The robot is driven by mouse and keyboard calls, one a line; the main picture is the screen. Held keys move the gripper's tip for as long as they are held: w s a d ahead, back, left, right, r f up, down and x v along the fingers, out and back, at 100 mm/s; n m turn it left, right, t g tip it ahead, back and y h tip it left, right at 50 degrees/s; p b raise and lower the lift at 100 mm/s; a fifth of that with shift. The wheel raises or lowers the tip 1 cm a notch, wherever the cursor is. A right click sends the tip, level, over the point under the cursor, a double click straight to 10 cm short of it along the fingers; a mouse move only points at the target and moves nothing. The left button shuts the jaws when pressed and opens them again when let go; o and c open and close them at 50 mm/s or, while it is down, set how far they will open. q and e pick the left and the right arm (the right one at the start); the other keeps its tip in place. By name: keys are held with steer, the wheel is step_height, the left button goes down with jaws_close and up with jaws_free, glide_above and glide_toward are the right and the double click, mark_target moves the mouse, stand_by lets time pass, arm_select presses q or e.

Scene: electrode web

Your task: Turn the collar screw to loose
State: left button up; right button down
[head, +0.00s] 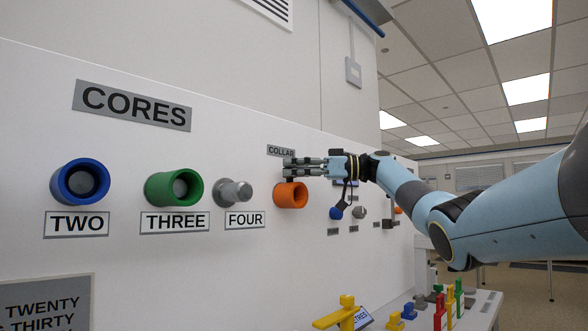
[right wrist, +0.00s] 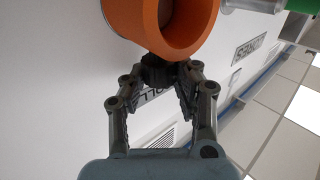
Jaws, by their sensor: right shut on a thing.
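The orange collar (head: 291,195) sticks out from the white panel below the COLLAR label (head: 281,151). In the right wrist view the orange collar (right wrist: 160,22) fills the top. A small dark knob (right wrist: 160,72), which looks like the collar screw, sits against the collar's rim. My right gripper (head: 290,167) reaches in from the right, at the collar's upper edge. In the wrist view its fingers are closed on the dark knob. The fingers hide much of the knob, and I cannot tell how far it is turned. My left gripper is not in view.
Left of the collar are the grey FOUR peg (head: 233,193), the green THREE ring (head: 174,187) and the blue TWO ring (head: 80,182). Small fittings, one a blue knob (head: 336,213), sit right of it. Below, a bench (head: 480,308) carries several coloured pieces.

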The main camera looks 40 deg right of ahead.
steer(key=shift+f, duration=0.15)
steer(key=c, duration=0.9)
jaws_free()
steer(key=shift+c, duration=0.2)
steer(key=shift+d, duration=0.1)
steer(key=v, duration=0.8)
